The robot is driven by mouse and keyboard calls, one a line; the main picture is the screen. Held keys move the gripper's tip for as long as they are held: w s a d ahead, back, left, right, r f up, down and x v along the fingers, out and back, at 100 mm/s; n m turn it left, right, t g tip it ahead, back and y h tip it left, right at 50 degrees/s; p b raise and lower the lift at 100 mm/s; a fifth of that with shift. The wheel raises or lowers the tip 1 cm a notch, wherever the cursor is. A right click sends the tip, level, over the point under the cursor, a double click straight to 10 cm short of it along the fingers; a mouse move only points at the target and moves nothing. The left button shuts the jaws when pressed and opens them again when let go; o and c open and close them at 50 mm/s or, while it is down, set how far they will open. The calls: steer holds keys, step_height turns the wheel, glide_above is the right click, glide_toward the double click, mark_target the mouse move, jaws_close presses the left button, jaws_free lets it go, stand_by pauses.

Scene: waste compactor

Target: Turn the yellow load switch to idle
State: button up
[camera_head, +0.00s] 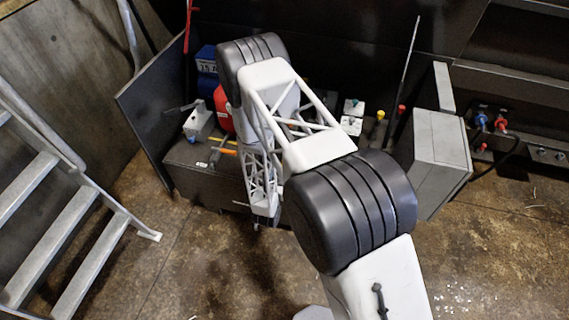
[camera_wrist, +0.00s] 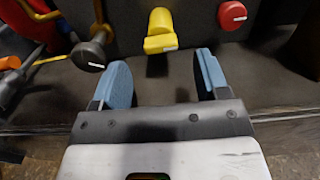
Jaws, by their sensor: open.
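The yellow load switch (camera_wrist: 160,32) is on a dark panel at the top middle of the wrist view. It has a block-shaped handle with a small white label on its lower front part. My gripper (camera_wrist: 164,76) is open, with two blue finger pads apart and nothing between them. The switch lies just beyond the fingertips, roughly centred on the gap, and appears untouched. In the head view my own arm covers much of the panel area, and I cannot make out the switch or the gripper's fingers there.
In the wrist view a red round button (camera_wrist: 232,15) is right of the switch and a black knob (camera_wrist: 92,50) is left. Orange-handled tools lie at far left. In the head view a grey box (camera_head: 436,155) stands right of my arm and metal stairs (camera_head: 60,215) stand left.

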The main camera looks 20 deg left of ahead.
steer(key=shift+w, duration=3.8)
steer(key=c, duration=0.9)
steer(key=shift+n, duration=0.4)
steer(key=n, duration=0.2)
steer(key=shift+n, duration=0.3)
steer(key=shift+a+n, duration=0.1)
steer(key=shift+n, duration=1.9)
